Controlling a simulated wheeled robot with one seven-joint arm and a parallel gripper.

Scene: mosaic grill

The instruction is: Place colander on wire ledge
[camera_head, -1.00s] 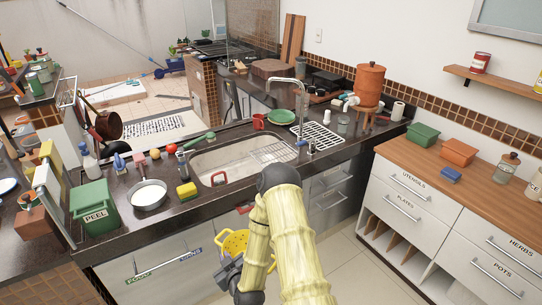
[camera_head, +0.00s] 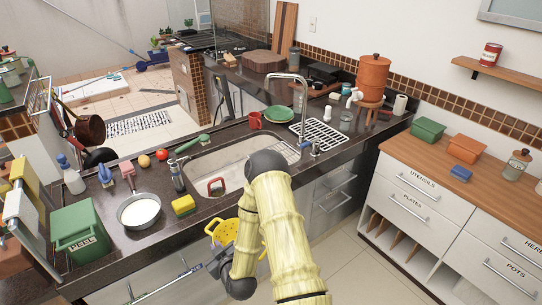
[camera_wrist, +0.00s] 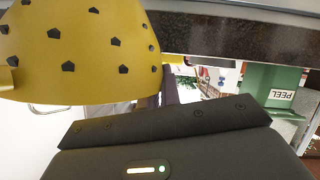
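The yellow colander (camera_head: 247,236), with dark holes, is off the floor in front of the counter's front edge, below the sink. My gripper (camera_head: 222,258) is against its near side and appears shut on its edge; my arm hides part of it. In the wrist view the colander (camera_wrist: 80,50) fills the upper left and looks upside down, close to my gripper (camera_wrist: 160,98). The exact grip is hidden. A wire rack (camera_head: 291,152) lies across the right part of the sink, partly behind my arm. I cannot tell for sure that it is the wire ledge.
A tall faucet (camera_head: 303,110) stands behind the sink (camera_head: 225,165). A towel bar (camera_head: 160,286) is on the front below the counter.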

